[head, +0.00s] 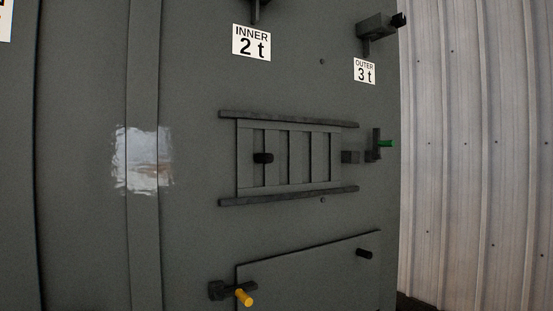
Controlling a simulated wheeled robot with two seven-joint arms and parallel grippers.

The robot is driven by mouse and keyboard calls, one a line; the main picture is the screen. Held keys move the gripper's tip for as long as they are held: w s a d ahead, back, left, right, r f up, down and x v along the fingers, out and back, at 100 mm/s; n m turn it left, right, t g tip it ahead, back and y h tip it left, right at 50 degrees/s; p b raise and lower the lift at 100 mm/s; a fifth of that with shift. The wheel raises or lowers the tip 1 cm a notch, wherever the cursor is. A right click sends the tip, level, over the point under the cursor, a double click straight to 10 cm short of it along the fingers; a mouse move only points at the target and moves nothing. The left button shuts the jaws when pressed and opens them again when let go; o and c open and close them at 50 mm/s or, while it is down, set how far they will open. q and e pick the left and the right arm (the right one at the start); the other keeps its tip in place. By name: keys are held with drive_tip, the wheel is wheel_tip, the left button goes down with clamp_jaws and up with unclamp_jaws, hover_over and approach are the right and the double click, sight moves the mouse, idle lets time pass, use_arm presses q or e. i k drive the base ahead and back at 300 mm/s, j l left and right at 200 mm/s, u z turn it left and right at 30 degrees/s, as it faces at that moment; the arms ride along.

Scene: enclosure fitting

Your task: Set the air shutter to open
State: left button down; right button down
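The air shutter (297,157) is a dark grey slatted plate in the middle of the enclosure's face. It sits between an upper rail (288,118) and a lower rail (288,196). A black knob (263,158) stands out on its left part. The slots between its bars look dark grey, and I cannot tell whether they are open or covered. A small block (350,157) is just right of the plate, beside a latch with a green tip (384,144). Neither of my grippers shows in the head view.
Signs reading "INNER 2 t" (252,43) and "OUTER 3 t" (365,71) are above, near dark fittings, one a bracket (378,28). Below is a panel (310,275) with a black knob (364,253) and a yellow-tipped latch (243,297). A corrugated wall (475,150) is at right.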

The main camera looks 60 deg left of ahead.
sight(244, 127)
drive_tip(key=u, duration=1.7)
